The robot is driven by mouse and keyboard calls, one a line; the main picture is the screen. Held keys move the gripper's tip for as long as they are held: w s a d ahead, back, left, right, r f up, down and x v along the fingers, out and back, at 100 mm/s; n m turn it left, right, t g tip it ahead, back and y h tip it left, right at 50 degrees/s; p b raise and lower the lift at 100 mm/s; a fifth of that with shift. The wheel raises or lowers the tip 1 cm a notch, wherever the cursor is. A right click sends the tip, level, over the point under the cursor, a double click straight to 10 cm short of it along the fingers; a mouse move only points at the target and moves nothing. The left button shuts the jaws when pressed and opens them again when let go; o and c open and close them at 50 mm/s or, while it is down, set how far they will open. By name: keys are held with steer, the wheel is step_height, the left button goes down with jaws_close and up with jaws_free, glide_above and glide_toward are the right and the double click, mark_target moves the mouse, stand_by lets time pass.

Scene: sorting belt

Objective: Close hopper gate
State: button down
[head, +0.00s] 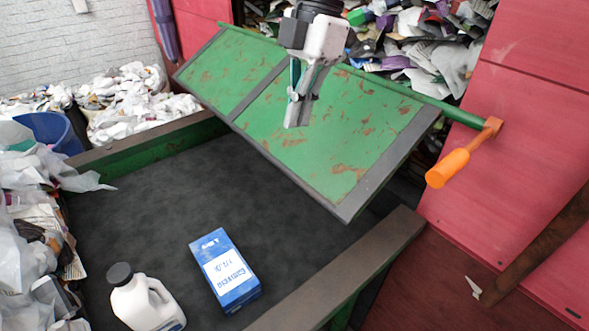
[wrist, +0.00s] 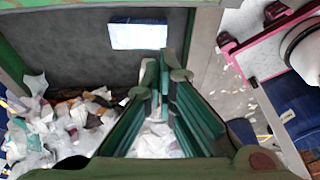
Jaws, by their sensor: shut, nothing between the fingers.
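The hopper gate (head: 310,145) is a green, rust-flecked panel with dark edges in the head view. It hangs tilted from a green rod along its top, its lower edge above the dark belt, with a gap beneath. An orange handle (head: 448,168) sits at the rod's right end, by the red wall. My gripper (head: 294,120) is shut and empty, pointing down in front of the gate's upper middle; I cannot tell if it touches the panel. In the wrist view, my gripper's green fingers (wrist: 160,88) show large, and the gate is not clearly seen.
A blue box (head: 224,270) and a white jug with a dark cap (head: 146,301) are on the dark belt (head: 130,215). Paper and plastic waste is heaped at left and behind the gate. The red wall (head: 530,130) bounds the right side.

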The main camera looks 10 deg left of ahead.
step_height(320, 180, down, 13)
steer(key=p, duration=0.2)
steer(key=shift+s+a+r, duration=0.15)
steer(key=shift+s+r, duration=0.05)
steer(key=shift+s, duration=0.05)
stand_by(0.3)
steer(key=w+d+f+t+h+b, duration=0.2)
steer(key=w+d+f+b, duration=0.15)
steer(key=f, duration=0.25)
steer(key=w+d+f+t+h+b, duration=0.2)
steer(key=w+f+t+b, duration=0.1)
steer(key=f+b, duration=0.25)
steer(key=w+d+f+t+h+b, duration=0.3)
steer(key=w+d+f+b, duration=0.2)
steer(key=w+d+b, duration=0.3)
steer(key=shift+w+d+f, duration=0.4)
steer(key=shift+w+d, duration=0.2)
steer(key=shift+w, duration=0.7)
